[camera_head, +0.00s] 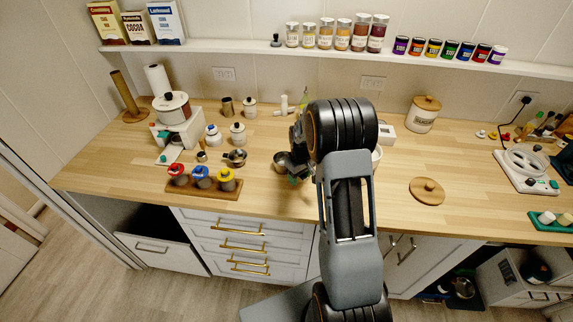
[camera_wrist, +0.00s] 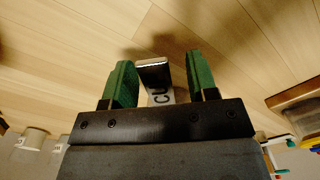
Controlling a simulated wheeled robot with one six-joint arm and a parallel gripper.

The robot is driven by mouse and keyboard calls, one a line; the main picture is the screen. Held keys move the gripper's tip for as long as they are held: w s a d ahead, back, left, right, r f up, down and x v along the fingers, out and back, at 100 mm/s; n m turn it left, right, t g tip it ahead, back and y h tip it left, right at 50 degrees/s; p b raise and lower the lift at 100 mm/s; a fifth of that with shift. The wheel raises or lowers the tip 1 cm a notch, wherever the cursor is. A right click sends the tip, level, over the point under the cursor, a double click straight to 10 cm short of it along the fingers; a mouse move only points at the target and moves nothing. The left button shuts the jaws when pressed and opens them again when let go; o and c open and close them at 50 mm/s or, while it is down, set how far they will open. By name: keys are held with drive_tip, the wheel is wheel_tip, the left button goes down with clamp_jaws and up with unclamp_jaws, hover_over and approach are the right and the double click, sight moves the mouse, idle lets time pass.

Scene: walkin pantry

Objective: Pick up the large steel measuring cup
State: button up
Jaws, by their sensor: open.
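The large steel measuring cup (camera_head: 281,161) is on the wooden counter, partly hidden behind my arm in the head view. In the wrist view its flat handle (camera_wrist: 154,74), marked with letters that look like "CU", stands between my green fingers. The cup's bowl is not clear in the wrist view. My gripper (camera_wrist: 160,80) is open, with one finger on each side of the handle and a visible gap to both. In the head view the gripper is mostly hidden by my arm.
Smaller steel cups (camera_head: 235,157) stand to the left. A wooden rack (camera_head: 204,188) with red, blue and yellow-topped jars is at the front left. A round wooden lid (camera_head: 427,190) lies at the right. The counter between rack and lid is mostly clear.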

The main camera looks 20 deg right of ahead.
drive_tip(key=shift+f, duration=0.25)
drive_tip(key=shift+c, duration=0.3)
clamp_jaws()
